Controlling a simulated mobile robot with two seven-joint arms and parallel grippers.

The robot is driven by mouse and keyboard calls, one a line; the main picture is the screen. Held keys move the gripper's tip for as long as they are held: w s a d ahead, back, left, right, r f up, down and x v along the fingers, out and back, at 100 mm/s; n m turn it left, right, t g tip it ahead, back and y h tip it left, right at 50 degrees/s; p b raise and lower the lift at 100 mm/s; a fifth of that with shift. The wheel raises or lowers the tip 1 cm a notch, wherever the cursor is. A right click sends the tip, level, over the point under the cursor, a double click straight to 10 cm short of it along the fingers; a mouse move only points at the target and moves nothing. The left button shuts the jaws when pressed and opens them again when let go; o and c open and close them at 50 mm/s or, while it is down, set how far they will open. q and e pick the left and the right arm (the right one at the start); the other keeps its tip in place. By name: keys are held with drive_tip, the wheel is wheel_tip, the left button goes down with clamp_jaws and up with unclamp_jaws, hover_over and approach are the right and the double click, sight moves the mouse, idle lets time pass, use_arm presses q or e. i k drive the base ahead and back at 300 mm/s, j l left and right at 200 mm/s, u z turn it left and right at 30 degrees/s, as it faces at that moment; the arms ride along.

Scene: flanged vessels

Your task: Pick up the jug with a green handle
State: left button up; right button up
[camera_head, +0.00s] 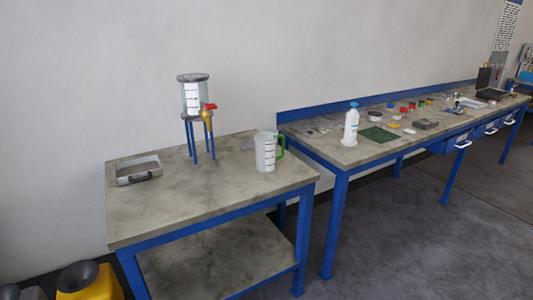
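The jug (264,153) is whitish and translucent, with dark graduation marks on its side. Its green handle (281,146) points to the right. It stands upright near the right end of the near grey-topped table (215,192), with nothing touching it that I can make out. Neither of my grippers shows in the head view, so their state is hidden.
A clear vessel (194,97) with a red-handled valve stands on blue legs behind and left of the jug. A shallow tray (138,168) lies at the left. A long bench (350,158) with a white bottle (351,126) stands right. The table's front is clear.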

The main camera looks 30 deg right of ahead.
sight(265, 142)
drive_tip(key=i+l+z, duration=0.35)
drive_tip(key=i+l, duration=0.15)
drive_tip(key=l, duration=0.5)
drive_tip(key=i+l+z, duration=0.35)
drive_tip(key=i+l, duration=0.3)
drive_tip(key=l, duration=0.2)
drive_tip(key=i+l+z, duration=0.35)
drive_tip(key=i+l, duration=0.3)
drive_tip(key=i, duration=0.05)
